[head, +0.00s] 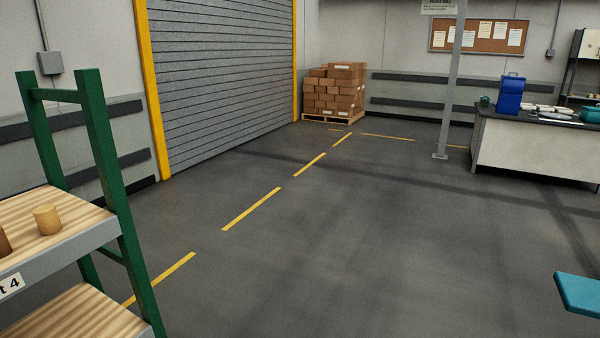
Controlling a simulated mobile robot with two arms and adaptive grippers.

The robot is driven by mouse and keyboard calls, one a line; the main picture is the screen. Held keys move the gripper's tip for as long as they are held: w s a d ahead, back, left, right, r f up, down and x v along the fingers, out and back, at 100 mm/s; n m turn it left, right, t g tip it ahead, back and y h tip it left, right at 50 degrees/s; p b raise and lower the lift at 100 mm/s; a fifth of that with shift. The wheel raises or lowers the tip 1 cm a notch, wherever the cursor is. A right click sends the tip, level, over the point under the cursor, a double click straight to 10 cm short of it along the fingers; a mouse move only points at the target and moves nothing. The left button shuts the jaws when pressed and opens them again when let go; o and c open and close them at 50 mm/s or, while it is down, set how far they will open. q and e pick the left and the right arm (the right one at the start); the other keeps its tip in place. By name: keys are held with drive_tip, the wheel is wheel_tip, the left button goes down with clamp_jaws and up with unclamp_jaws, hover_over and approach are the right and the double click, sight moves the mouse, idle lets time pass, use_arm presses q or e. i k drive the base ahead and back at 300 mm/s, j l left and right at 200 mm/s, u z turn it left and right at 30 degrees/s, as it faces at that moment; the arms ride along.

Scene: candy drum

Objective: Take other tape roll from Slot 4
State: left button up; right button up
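A tan tape roll (47,220) stands on the wooden upper shelf (85,222) of a green-framed rack at the left edge. A darker brown object (4,242) shows beside it, mostly cut off by the picture's left edge. A white label ending in "t 4" (10,286) is on the grey front edge of this shelf. Neither of my grippers is in the head view.
The rack's green post (110,180) stands right of the shelf. Open grey floor (330,240) with yellow dashes fills the middle. A teal panel (580,293) juts in at right. A desk (530,150), a grey pole (452,90) and stacked boxes (335,92) stand farther back.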

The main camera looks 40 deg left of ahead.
sight(46, 216)
drive_tip(key=u, duration=2.55)
drive_tip(key=i+z, duration=0.25)
